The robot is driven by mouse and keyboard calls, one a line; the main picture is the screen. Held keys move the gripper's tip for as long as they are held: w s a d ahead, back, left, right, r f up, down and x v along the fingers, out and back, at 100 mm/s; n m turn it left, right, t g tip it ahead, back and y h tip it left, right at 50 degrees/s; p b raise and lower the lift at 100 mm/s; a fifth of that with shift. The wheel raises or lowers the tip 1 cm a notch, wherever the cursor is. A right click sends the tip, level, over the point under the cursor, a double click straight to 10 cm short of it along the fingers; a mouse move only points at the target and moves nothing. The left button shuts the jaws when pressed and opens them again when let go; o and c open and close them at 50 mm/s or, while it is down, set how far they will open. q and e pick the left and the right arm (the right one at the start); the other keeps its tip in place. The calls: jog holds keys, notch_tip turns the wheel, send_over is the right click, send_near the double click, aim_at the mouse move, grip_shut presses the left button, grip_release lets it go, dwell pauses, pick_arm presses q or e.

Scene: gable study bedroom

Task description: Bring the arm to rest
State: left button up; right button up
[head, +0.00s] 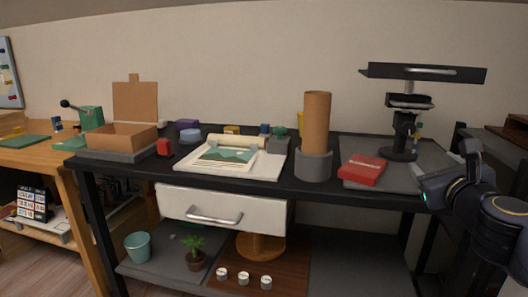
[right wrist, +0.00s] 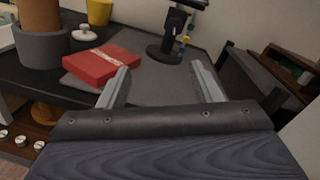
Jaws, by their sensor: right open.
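My right arm comes in at the right edge of the head view. Its gripper (head: 428,190) is at the front right corner of the dark table (head: 232,181), to the right of a red box (head: 362,170). In the right wrist view the two fingers of the gripper (right wrist: 164,86) stand wide apart with nothing between them. The red box (right wrist: 101,63) lies beyond the left finger there, and the finger's tip overlaps its edge in the picture. My left gripper is not in view.
A cardboard tube (head: 316,122) stands in a grey holder (head: 314,166). A black stand (head: 402,135) with a flat top (head: 425,73) rises at the back right. An open cardboard box (head: 122,136) is at the left. Below are a white drawer (head: 225,209) and a shelf with a small plant (head: 194,248).

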jog(key=s+a+f+n+g+y, duration=0.5)
jog(key=s+a+f+n+y, duration=0.5)
jog(key=n, duration=1)
jog(key=s+a+f+n+g+h+p, duration=0.1)
jog(key=s+a+f+n+g+h, duration=0.2)
jog(key=s+f+n+g, duration=0.8)
jog(key=s+r+t+p, duration=0.2)
jog(key=s+r+p, duration=0.1)
jog(key=r+p, duration=1.2)
jog(key=s+r+n+t+p, duration=0.1)
jog(key=s+r+p, duration=0.2)
jog(key=r+p, duration=1.3)
jog(key=p, duration=0.7)
jog(key=shift+t, duration=0.4)
jog(key=shift+s, duration=0.1)
